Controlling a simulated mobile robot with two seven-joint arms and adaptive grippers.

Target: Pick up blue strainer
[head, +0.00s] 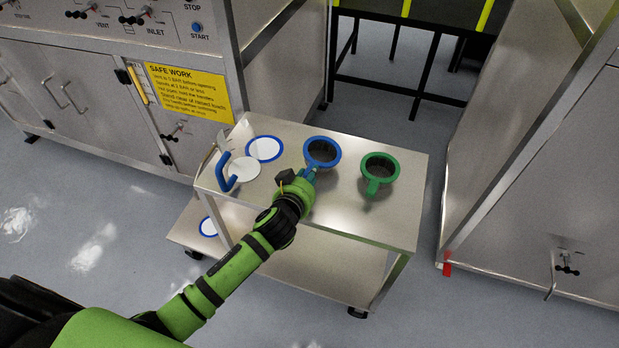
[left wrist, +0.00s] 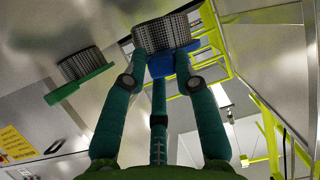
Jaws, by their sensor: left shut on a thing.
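The blue strainer (head: 322,151) has a round blue rim and a dark mesh bowl. It is over the top of the steel cart, near the back edge. My left gripper (head: 306,175) is shut on its blue handle, at the near side of the rim. In the left wrist view the fingers (left wrist: 162,68) close around the blue handle, with the mesh bowl of the strainer (left wrist: 165,30) just beyond. The fingers hide most of the handle. I cannot tell whether the strainer touches the cart top. My right gripper is not in view.
A green strainer (head: 379,169) is close to the right of the blue one. White discs with blue rims, one (head: 264,148) at the back, and a blue handle (head: 230,171) are on the left of the cart (head: 350,225). The cart's front right is clear. Steel cabinets flank it.

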